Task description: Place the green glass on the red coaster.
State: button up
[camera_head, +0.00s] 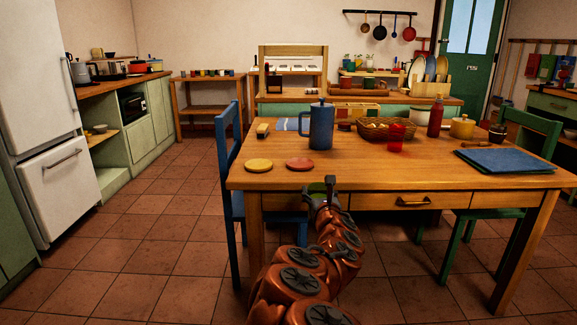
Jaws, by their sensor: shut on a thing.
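The red coaster (300,164) lies flat and bare on the wooden table (400,178), near its front left part. My gripper (320,190) is at the front edge of the table in this view, below and a little right of the red coaster. It is shut on the green glass (316,187). Only a small green part of the glass shows; the gripper and my arm hide the rest. I cannot tell how high the glass is above the table.
A yellow coaster (258,165) lies left of the red one. Behind stand a blue jug (321,127), a red glass (396,140), a basket (375,131) and a red bottle (436,117). A blue chair (229,165) stands at the table's left side.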

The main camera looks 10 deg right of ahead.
aim_at(298, 161)
jog(key=u, duration=3.7)
jog(key=k, duration=2.15)
jog(key=z, duration=1.5)
jog(key=i, duration=0.95)
